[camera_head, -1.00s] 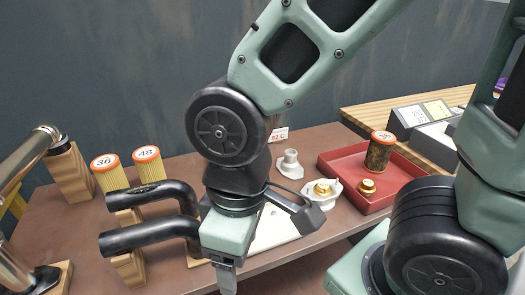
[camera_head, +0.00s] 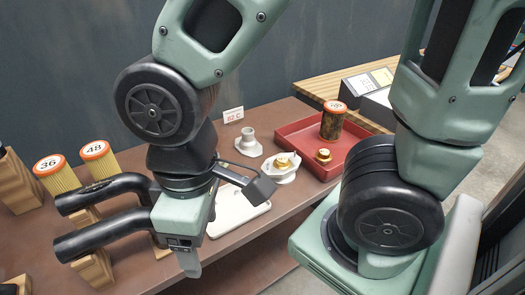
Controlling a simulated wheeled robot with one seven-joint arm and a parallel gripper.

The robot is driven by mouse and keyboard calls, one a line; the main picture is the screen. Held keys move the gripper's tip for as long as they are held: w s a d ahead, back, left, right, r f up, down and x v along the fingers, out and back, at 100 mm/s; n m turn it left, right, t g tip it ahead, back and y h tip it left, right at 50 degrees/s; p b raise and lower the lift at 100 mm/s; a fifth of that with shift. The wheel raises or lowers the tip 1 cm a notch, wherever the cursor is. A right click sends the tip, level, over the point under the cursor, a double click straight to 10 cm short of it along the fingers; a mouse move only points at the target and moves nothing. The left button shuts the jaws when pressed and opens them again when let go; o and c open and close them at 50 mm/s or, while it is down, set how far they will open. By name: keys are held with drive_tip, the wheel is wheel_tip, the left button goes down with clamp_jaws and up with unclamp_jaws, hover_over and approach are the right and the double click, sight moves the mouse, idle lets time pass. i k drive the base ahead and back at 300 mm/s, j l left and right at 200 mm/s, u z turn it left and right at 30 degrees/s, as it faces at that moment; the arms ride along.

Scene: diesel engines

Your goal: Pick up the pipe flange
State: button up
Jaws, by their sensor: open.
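A light grey part with an upright round neck on a flat base (camera_head: 249,143), which looks like the pipe flange, stands on the brown table left of the red tray. A second pale grey part with a brass piece on top (camera_head: 281,170) stands in front of it, nearer the tray. My gripper (camera_head: 188,262) points down at the table's front, left of and nearer the camera than both parts. It is open, holds nothing visible and touches neither part. Its finger gap is hard to see from this side.
A red tray (camera_head: 285,131) holds a dark canister (camera_head: 333,121) and a brass fitting (camera_head: 323,156). A white board (camera_head: 240,212) lies behind my gripper. Black bent pipes (camera_head: 100,235) on wooden blocks and yellow filters (camera_head: 100,158) stand left. A small sign (camera_head: 233,114) stands behind the flange.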

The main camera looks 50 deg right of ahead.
sight(247, 145)
drive_tip(key=i, duration=0.45)
drive_tip(key=i+l+u, duration=0.15)
drive_tip(key=i, duration=0.25)
